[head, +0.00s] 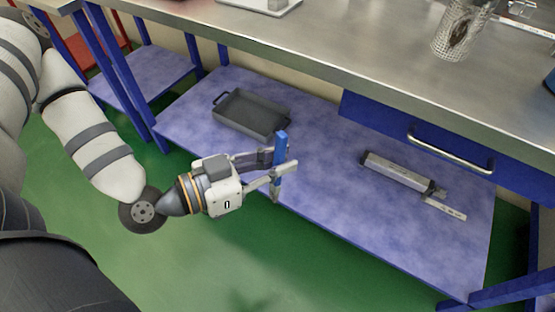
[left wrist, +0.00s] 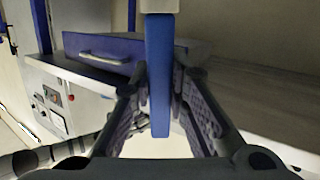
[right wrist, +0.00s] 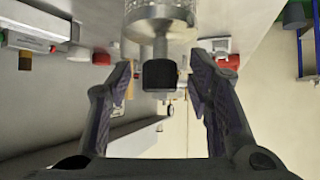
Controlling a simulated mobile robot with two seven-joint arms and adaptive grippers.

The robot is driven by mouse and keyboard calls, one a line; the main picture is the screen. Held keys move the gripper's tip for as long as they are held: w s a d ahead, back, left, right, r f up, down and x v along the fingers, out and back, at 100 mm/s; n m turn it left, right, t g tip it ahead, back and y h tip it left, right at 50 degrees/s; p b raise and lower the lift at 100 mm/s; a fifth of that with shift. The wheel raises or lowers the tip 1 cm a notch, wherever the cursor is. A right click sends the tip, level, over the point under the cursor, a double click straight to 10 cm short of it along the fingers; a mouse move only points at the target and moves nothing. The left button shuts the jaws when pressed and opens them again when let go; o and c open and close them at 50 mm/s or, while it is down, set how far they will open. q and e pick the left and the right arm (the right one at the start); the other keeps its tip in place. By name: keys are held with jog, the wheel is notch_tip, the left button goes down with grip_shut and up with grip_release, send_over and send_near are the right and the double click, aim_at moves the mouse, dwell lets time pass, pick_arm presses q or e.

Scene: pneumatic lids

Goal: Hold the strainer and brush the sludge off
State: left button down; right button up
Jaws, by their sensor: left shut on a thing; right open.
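The strainer (head: 463,30) is a wire-mesh cylinder with a dark brown patch on its side, at the upper right on the bench top. In the right wrist view its mesh end (right wrist: 160,22) has a metal collar, a short stem and a black grip (right wrist: 159,75). My right gripper (right wrist: 164,70) is open, its fingers on either side of that grip with gaps showing; it is outside the head view. My left gripper (head: 279,168) is shut on the blue handle of the brush (head: 281,146), also in the left wrist view (left wrist: 158,75). Its bristles are not clearly seen.
The steel bench top (head: 350,45) is above a blue lower shelf (head: 320,170). On the shelf are a grey tray (head: 252,134) and a grey elongated device (head: 396,171) near a ruler-like strip (head: 445,208). A blue drawer (head: 390,125) with a metal handle hangs under the bench.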

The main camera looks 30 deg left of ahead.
grip_shut()
